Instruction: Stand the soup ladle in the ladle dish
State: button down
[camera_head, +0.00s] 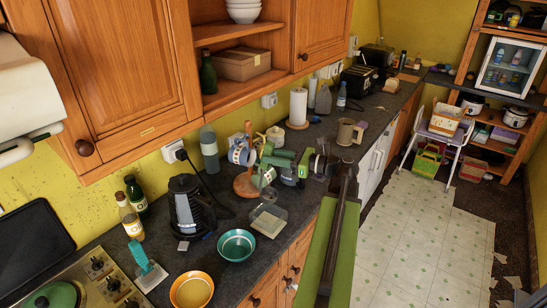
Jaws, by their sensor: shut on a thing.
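My green gripper (276,157) is above the counter beside the wooden mug tree, with its fingers toward the left. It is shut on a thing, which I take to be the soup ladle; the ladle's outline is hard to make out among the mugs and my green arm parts. I cannot clearly identify the ladle dish. A small clear and pale tray-like piece (268,221) stands on the counter below my gripper, apart from it, and may be the dish.
The mug tree (247,185) with hanging mugs stands close to my gripper. A dark kettle (188,208), teal bowl (236,246), orange bowl (192,291) and teal upright piece (142,258) stand to the left. Overhead are wooden cupboards (105,75). A paper towel roll (298,106) stands behind.

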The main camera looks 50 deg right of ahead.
jog(key=shift+f+b, duration=5.7)
jog(key=shift+f, duration=0.45)
jog(key=shift+f+b, duration=0.4)
jog(key=shift+b, duration=0.15)
jog(key=c, duration=1.1)
grip_release()
jog(key=shift+r, duration=0.1)
jog(key=shift+s, duration=0.1)
jog(key=p+v, duration=0.1)
jog(key=v, duration=1.6)
jog(key=shift+s+d, duration=0.1)
jog(key=shift+d, duration=0.05)
